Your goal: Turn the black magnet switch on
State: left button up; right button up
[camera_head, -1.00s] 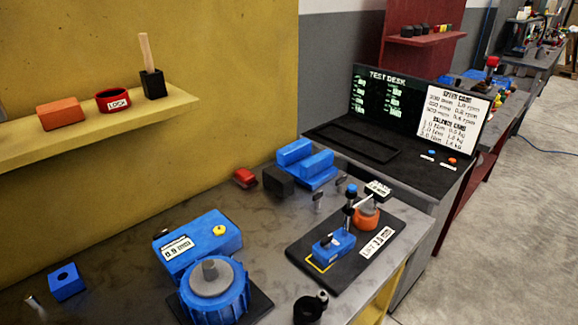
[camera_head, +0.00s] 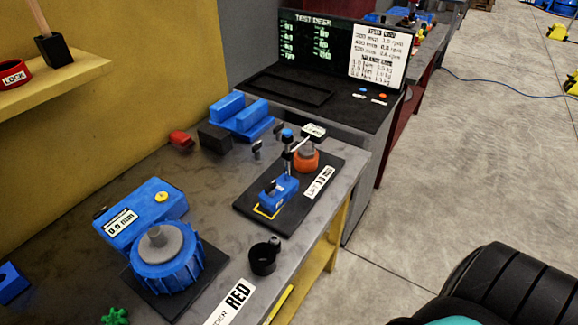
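A blue magnet base (camera_head: 279,194) stands on a black plate (camera_head: 322,166) on the grey workbench. A small black switch (camera_head: 271,186) sits on the near face or top of the base; its exact setting is too small to tell. A post with a blue knob (camera_head: 287,134) rises from the base and carries an arm toward an orange round part (camera_head: 306,159) on the same plate. Neither of my grippers shows. A black ribbed part with a teal piece, which looks like my arm, fills the bottom right corner, clear of the bench.
A blue motor-like unit (camera_head: 165,264) and blue box (camera_head: 150,207) stand left of the plate. A black ring holder (camera_head: 263,258) is near the front edge. A test desk (camera_head: 335,100) stands behind. Open floor (camera_head: 420,200) lies to the right.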

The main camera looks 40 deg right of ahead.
aim_at(269, 190)
jog(key=k+z, duration=0.25)
jog(key=k+l+z, duration=0.15)
jog(key=k+z, duration=0.15)
jog(key=j+z, duration=0.15)
jog(key=z, duration=0.25)
jog(key=k+j+z, duration=0.1)
jog(key=z, duration=0.3)
jog(key=k+j+z, duration=0.1)
jog(key=z, duration=0.25)
jog(key=k+j+z, duration=0.1)
jog(key=z, duration=0.3)
jog(key=j, duration=0.1)
